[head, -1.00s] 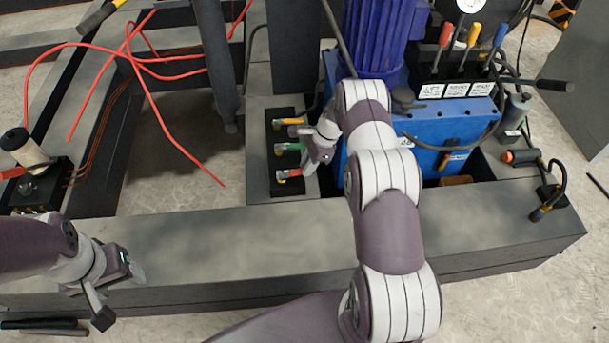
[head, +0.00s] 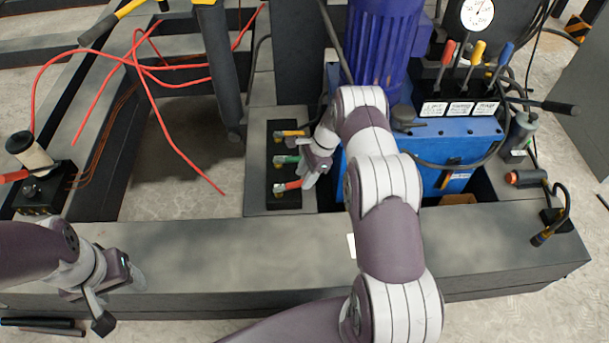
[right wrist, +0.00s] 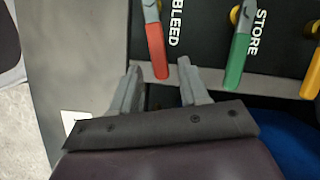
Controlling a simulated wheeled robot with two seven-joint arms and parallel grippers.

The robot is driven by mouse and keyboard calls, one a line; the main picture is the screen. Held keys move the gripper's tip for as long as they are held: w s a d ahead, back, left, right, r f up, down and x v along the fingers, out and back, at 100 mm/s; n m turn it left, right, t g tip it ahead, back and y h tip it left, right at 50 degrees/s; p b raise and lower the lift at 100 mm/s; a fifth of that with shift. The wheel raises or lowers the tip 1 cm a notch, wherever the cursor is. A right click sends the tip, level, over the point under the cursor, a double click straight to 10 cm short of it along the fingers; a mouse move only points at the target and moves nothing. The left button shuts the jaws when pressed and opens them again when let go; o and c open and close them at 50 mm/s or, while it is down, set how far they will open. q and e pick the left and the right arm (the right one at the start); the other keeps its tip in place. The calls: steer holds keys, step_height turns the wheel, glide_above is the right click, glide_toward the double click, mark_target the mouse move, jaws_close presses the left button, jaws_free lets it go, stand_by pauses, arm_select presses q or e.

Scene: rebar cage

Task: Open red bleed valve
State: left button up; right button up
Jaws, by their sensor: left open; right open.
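The red bleed valve handle (head: 290,186) is the nearest of three on a dark valve block. In the right wrist view the red handle (right wrist: 156,50) hangs beside the word BLEED. My right gripper (head: 310,174) is open beside the valve block. In the wrist view its fingertips (right wrist: 159,72) sit on either side of the red handle's lower end, with gaps showing; contact cannot be made out. My left gripper (head: 122,290) is open and empty over the front beam at the far left.
The green STORE handle (right wrist: 238,58) and a yellow handle (head: 290,133) are close by the red one. A blue tank (head: 436,150) with a motor stands right of the block. Red cables (head: 165,130) lie at left. The front beam (head: 230,245) is mostly bare.

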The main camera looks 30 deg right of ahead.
steer(key=p+v, duration=0.1)
steer(key=v, duration=0.5)
steer(key=shift+r+p, duration=0.25)
steer(key=shift+p, duration=0.05)
steer(key=shift+d, duration=0.1)
